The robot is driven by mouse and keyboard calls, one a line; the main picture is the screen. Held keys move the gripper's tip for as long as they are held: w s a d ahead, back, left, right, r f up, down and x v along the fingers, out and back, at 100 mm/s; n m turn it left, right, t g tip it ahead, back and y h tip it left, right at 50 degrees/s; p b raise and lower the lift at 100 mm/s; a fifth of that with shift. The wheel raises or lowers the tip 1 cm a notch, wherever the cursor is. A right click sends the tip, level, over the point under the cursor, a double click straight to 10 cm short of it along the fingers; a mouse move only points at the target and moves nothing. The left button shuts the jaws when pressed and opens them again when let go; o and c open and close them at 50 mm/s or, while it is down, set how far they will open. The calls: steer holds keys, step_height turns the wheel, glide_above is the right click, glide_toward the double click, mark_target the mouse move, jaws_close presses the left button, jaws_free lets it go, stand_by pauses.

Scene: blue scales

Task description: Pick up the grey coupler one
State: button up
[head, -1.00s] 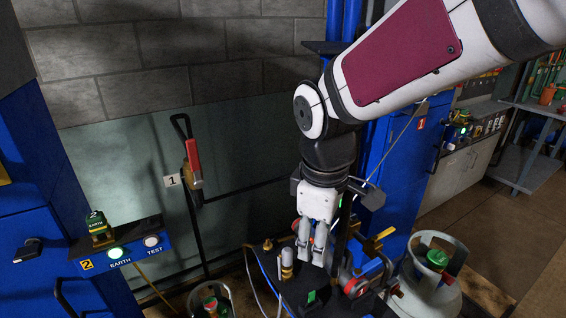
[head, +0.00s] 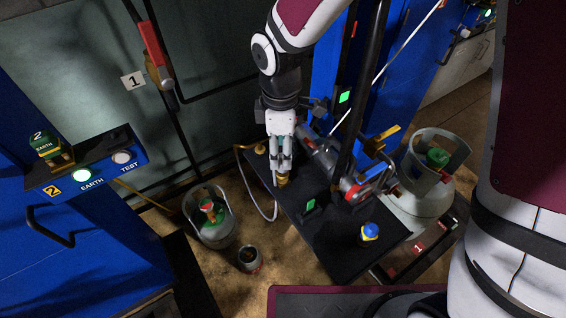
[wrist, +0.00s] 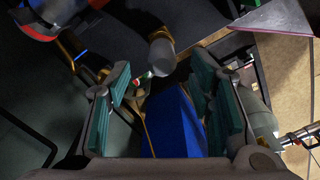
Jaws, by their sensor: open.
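The grey coupler (wrist: 161,56) shows in the wrist view as a short grey cylinder, ahead of my finger pads and roughly between their tips. In the head view my gripper (head: 282,168) points down over the far left part of the black table. A brass piece (head: 283,181) shows just below the fingers there. The grey body is mostly hidden by my gripper in that view. My gripper (wrist: 160,78) is open, with its green pads apart and nothing held. I cannot tell whether a finger touches the coupler.
A blue and yellow fitting (head: 370,233) stands on the black table (head: 335,245). A red and grey device (head: 352,188) and a black post are right of my gripper. Gas cylinders stand left (head: 210,222) and right (head: 432,168). A small can (head: 249,260) is on the floor.

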mark_target(282, 175)
steer(key=shift+s+d+f+b, duration=0.1)
steer(key=shift+f+b, duration=0.15)
steer(key=shift+f, duration=1.25)
steer(key=shift+d+f+b, duration=0.1)
steer(key=shift+f+b, duration=0.1)
steer(key=shift+f, duration=1.25)
steer(key=shift+c, duration=0.3)
jaws_close()
